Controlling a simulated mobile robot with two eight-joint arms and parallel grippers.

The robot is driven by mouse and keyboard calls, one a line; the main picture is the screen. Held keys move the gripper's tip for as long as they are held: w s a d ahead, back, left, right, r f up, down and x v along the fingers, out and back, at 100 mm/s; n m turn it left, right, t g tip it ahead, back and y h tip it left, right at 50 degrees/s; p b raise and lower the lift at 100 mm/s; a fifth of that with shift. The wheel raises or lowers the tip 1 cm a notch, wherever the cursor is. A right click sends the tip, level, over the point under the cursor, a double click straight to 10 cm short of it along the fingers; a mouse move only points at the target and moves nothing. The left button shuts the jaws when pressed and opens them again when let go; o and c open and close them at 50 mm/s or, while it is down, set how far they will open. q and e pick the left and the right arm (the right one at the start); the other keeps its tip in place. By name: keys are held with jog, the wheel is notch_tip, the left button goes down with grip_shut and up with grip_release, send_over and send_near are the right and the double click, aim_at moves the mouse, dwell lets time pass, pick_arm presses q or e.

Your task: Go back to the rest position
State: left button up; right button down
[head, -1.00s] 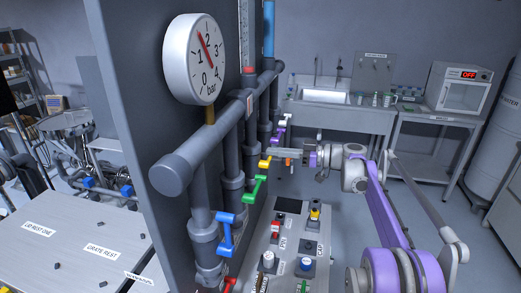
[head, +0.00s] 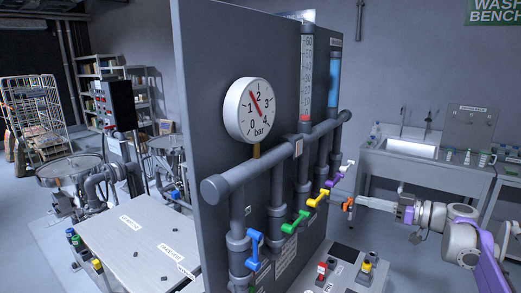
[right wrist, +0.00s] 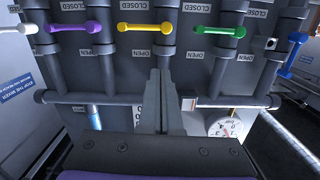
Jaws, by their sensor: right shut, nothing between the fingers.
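My right gripper (head: 336,192) reaches in from the right, in front of the valve panel (head: 225,100). Its tips appear close to the yellow valve handle (head: 318,198) and the purple one (head: 336,175); I cannot tell the exact gap. In the right wrist view its fingers (right wrist: 160,80) are together and empty, below the yellow handle (right wrist: 146,27) in the picture. A green handle (head: 296,222), a blue handle (head: 254,250) and a white handle (head: 346,165) are also on the pipes. My left gripper is not in view.
A pressure gauge (head: 256,110) stands out from the panel above a thick horizontal pipe (head: 270,160). A control box (head: 345,268) with buttons is below the handles. A sink bench (head: 410,165) stands at the back right. A grey table (head: 140,250) is at the left.

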jog(key=s+a+f+m+g+h, duration=0.2)
jog(key=s+a+f, duration=0.15)
jog(key=a, duration=0.25)
jog(key=s+a+f+m+g+h, duration=0.1)
jog(key=s+a+f+m+h, duration=0.1)
jog(key=a+f, duration=0.35)
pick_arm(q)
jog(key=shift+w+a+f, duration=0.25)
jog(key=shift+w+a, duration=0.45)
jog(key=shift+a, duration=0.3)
pick_arm(e)
jog(key=s+a+f+m+h, duration=0.1)
jog(key=s+f+m+h, duration=0.2)
jog(key=s+f+h, duration=0.2)
jog(key=s+a+f+m+h, duration=0.1)
jog(key=s+f+m+h, duration=0.2)
jog(key=s+f, duration=0.9)
jog(key=s+h, duration=0.2)
jog(key=s, duration=0.6)
jog(key=shift+a+f+g, duration=0.25)
jog(key=shift+a+g, duration=0.1)
jog(key=shift+g, duration=0.05)
